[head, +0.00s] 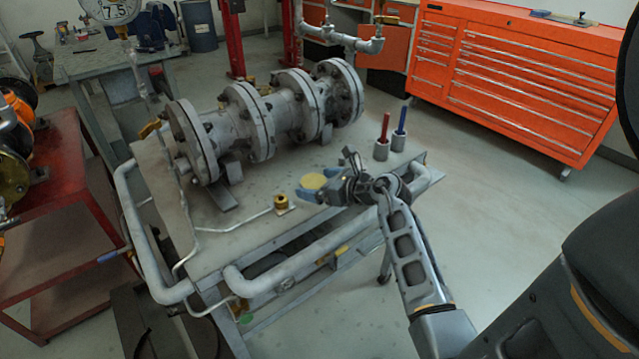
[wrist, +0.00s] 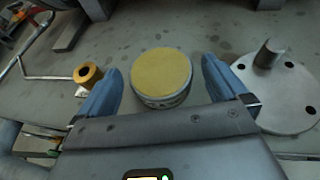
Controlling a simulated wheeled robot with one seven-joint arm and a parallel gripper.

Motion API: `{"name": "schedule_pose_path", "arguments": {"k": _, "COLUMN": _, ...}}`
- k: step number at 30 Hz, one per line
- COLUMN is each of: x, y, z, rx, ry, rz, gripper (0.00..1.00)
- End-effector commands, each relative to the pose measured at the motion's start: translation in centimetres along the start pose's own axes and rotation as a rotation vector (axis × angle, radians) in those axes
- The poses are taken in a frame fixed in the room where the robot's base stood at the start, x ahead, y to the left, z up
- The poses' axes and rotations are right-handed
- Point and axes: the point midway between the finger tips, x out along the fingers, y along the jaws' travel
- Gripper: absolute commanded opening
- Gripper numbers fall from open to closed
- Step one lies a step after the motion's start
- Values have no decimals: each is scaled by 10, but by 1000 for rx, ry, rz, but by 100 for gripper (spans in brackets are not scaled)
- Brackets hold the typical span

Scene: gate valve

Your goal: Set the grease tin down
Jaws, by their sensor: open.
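The grease tin (wrist: 161,78) is a short round tin with a yellow top. In the wrist view it stands upright on the grey bench top between my gripper's two blue fingers, with a gap on each side. My gripper (wrist: 162,92) is open and its fingers touch nothing that I can see. In the head view the tin's yellow top (head: 313,181) shows just beyond my gripper (head: 318,193), near the front right of the bench. The tin's lower side is partly hidden there.
A brass fitting (wrist: 88,74) lies left of the tin. A round grey flange plate with a stud (wrist: 275,95) lies to the right. The flanged valve pipe (head: 255,120) fills the bench's back. Red and blue handled tools stand in grey cups (head: 382,150) at the right.

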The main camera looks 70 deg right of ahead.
Motion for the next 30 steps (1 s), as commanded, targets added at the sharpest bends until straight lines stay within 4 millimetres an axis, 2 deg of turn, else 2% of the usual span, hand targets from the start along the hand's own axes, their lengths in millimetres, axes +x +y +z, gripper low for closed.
{"name": "schedule_pose_path", "arguments": {"k": 5, "x": -1, "y": 0, "z": 3, "rx": 0, "ry": 0, "rz": -1, "gripper": 100}}
{"name": "schedule_pose_path", "arguments": {"k": 8, "x": -10, "y": 0, "z": 1, "rx": 1, "ry": 0, "rz": -1, "gripper": 100}}
{"name": "schedule_pose_path", "arguments": {"k": 21, "x": -94, "y": 0, "z": 1, "rx": 0, "ry": 1, "rz": -1, "gripper": 100}}
{"name": "schedule_pose_path", "arguments": {"k": 25, "x": -110, "y": 0, "z": 1, "rx": 0, "ry": 1, "rz": -1, "gripper": 100}}
{"name": "schedule_pose_path", "arguments": {"k": 30, "x": -120, "y": 0, "z": 2, "rx": 0, "ry": 0, "rz": 1, "gripper": 100}}
